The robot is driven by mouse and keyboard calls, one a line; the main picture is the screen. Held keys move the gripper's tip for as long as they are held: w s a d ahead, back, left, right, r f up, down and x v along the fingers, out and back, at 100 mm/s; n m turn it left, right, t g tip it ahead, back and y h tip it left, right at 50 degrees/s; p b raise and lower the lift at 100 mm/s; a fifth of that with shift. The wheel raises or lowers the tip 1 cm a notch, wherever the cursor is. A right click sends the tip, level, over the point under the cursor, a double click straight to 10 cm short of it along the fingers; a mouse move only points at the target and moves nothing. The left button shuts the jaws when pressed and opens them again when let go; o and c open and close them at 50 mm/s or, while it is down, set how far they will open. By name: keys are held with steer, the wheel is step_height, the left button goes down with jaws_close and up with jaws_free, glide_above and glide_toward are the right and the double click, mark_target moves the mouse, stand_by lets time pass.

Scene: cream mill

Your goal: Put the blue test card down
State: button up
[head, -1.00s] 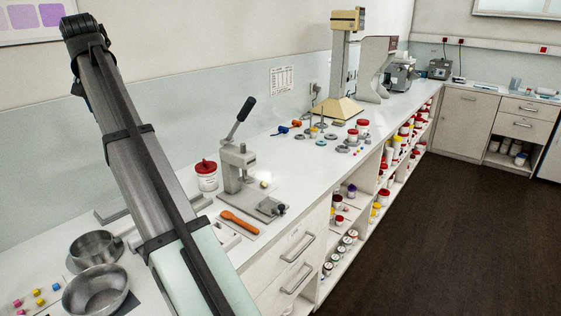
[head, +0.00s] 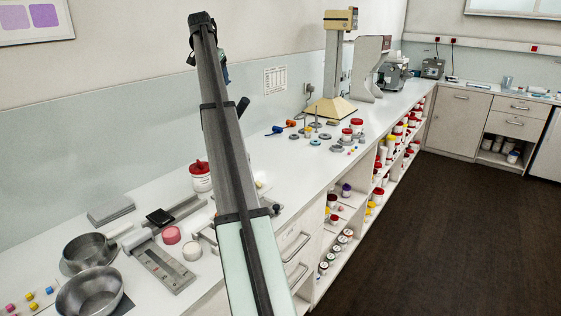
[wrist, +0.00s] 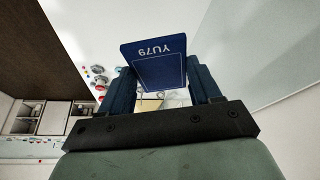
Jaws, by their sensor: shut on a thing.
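The blue test card (wrist: 158,62) shows in the wrist view, marked YU79, upside down in the picture. My gripper (wrist: 160,88) is shut on it, with a dark blue finger at each side of the card. The card is held up in the air, with the worktop behind it. In the head view my arm stands in front of the bench, and the gripper and card are mostly hidden behind it; only a small bluish part (head: 225,73) shows near the arm's upper end.
The white bench (head: 300,170) runs along the wall. Two metal bowls (head: 90,291), a slide gauge (head: 160,266) and a red-lidded jar (head: 201,177) stand at the left. Several small weights and jars stand near the yellow-based stand (head: 331,107). Some worktop between these is bare.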

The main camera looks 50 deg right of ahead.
steer(key=s+d+m+g, duration=0.1)
steer(key=s+d, duration=0.1)
steer(key=d, duration=0.6)
steer(key=s+d+m, duration=0.1)
steer(key=s+d, duration=0.1)
steer(key=d, duration=0.5)
steer(key=m, duration=0.2)
glide_above(281, 160)
step_height(281, 160, down, 2)
steer(key=shift+g, duration=0.3)
steer(key=shift+w+a+f, duration=0.1)
steer(key=shift+f, duration=5.95)
steer(key=shift+w+a+f, duration=0.1)
steer(key=shift+w+f, duration=0.05)
steer(key=shift+f, duration=5.85)
steer(key=shift+w+a+f, duration=0.1)
steer(key=shift+f, duration=5.95)
steer(key=shift+f, duration=0.6)
steer(key=o, duration=1)
steer(key=shift+o, duration=0.2)
steer(key=shift+s+f, duration=0.1)
steer(key=shift+s, duration=0.05)
steer(key=shift+s, duration=0.1)
